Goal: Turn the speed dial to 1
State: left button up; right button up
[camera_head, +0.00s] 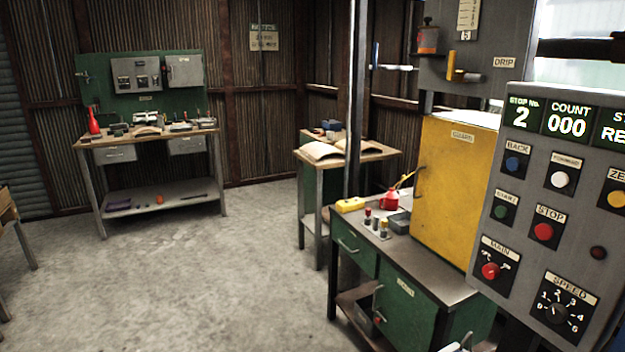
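The speed dial (557,313) is a round black knob under the label SPEED, low on the right of the grey control panel (519,216). Numbers ring it, with the low ones on its left and upper left. Its pointer is too small to read with certainty, so I cannot tell its setting. Nothing touches the dial.
Above the dial are the red STOP button (543,232), the red MAIN switch (491,270) and other buttons. A yellow guard box (455,190) stands left of the panel on a green workbench (405,297). Open concrete floor lies to the left.

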aim_at(557, 312)
jog(key=z, duration=1.4)
